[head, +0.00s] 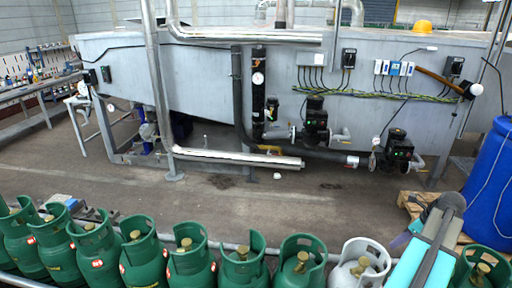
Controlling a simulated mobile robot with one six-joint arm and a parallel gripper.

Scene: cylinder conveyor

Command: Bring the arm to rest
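A grey and turquoise part at the lower right in the head view appears to be a link of my arm. It rises from the bottom edge, in front of the row of cylinders. I cannot make out my gripper or its fingertips, so nothing shows of what it holds. Green gas cylinders (188,262) stand upright in a row along the bottom, with one light grey cylinder (358,268) among them near my arm. Part of the row behind the arm is hidden.
A rail (228,246) runs behind the cylinders. A blue drum (488,190) and a wooden pallet (411,201) stand at the right. A large grey machine (200,75) with pipes and valves fills the back. The floor between is mostly clear. A workbench (38,88) stands far left.

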